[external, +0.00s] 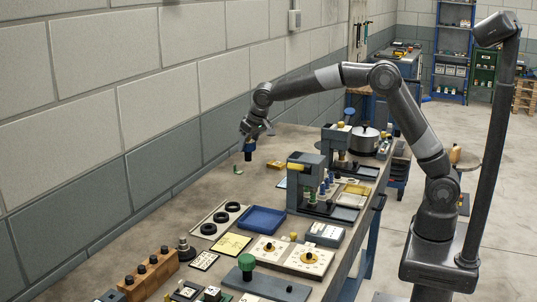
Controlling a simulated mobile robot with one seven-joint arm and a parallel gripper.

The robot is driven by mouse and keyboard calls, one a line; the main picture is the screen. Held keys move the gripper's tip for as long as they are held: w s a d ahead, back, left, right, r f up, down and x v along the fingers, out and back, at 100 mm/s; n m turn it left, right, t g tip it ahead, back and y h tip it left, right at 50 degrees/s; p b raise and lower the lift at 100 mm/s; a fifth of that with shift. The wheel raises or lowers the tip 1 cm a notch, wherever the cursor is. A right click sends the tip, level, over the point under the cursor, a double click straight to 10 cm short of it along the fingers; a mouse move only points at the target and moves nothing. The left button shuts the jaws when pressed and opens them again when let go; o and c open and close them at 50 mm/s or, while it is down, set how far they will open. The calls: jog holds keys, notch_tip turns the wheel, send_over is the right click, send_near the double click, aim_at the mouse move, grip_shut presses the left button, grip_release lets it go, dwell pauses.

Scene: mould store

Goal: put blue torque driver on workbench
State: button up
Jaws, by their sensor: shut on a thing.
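My gripper (250,138) is over the far left part of the workbench (190,218), close to the wall. It points down and is shut on a small blue and dark thing, which looks like the blue torque driver (248,147). The driver hangs roughly upright below the fingers. I cannot tell whether its lower end touches the bench top. The fingers themselves are small and partly hidden in this view.
Bare bench lies left of the gripper along the wall.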

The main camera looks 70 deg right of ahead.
jog(key=d+f+m+g+h, duration=0.15)
jog(key=d+m, duration=0.35)
jog(key=d, duration=3.3)
jog(key=shift+m+t, duration=0.25)
jog(key=shift+m, duration=0.05)
jog(key=shift+w+a+f, duration=1.25)
jog(key=shift+w+f, duration=0.1)
jog(key=shift+f, duration=0.4)
jog(key=shift+w+a+f, duration=1.3)
jog(key=shift+w+f, duration=0.1)
jog(key=shift+f, duration=0.35)
jog(key=shift+w+a+f, duration=1.25)
jog(key=shift+w+f, duration=0.1)
jog(key=shift+f, duration=0.4)
